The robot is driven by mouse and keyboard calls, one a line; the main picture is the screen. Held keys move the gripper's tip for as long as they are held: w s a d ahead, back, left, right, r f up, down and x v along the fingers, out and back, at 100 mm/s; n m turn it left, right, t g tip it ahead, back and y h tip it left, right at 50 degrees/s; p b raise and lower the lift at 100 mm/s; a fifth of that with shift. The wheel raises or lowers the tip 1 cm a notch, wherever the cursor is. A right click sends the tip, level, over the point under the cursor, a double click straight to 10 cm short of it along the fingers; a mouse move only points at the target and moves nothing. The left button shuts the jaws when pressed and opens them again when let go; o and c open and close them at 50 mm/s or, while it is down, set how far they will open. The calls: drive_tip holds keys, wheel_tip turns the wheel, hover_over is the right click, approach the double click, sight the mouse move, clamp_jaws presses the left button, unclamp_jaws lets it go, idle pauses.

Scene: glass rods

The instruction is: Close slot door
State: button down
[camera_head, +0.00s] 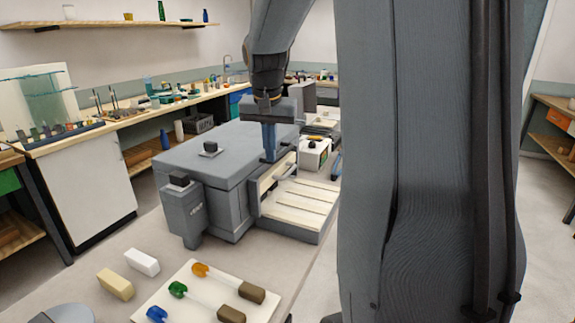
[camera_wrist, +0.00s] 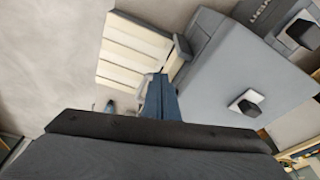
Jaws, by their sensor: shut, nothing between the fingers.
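A large grey box (camera_head: 205,160) stands on the table with a block-like knob on its lid. The slot door, a pale panel with a grey frame and a bar handle (camera_head: 277,178), stands along the box's right side, above a slatted cream ledge (camera_head: 300,204). My gripper (camera_head: 270,156) points down by the box's top right edge, behind the door's upper part; its blue fingers are together and empty. In the wrist view my gripper (camera_wrist: 160,82) is between the slatted ledge (camera_wrist: 130,48) and the box lid (camera_wrist: 230,85). I cannot tell whether the fingers touch the door.
A small grey control box (camera_head: 183,210) is fixed at the box's near corner. Nearer, a white board (camera_head: 210,297) holds rods with coloured ends, beside a yellow block (camera_head: 115,284) and a white block (camera_head: 142,262). A white container (camera_head: 314,152) stands behind my gripper.

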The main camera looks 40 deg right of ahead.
drive_tip(key=w+d+r+m, duration=0.25)
drive_tip(key=d+r, duration=0.25)
drive_tip(key=d, duration=0.3)
drive_tip(key=p, duration=0.3)
approach(291, 170)
drive_tip(key=shift+m+h, duration=0.35)
drive_tip(key=shift+h, duration=0.05)
drive_tip(key=x, duration=0.5)
drive_tip(key=shift+w+a+f, duration=0.1)
drive_tip(key=shift+f, duration=0.45)
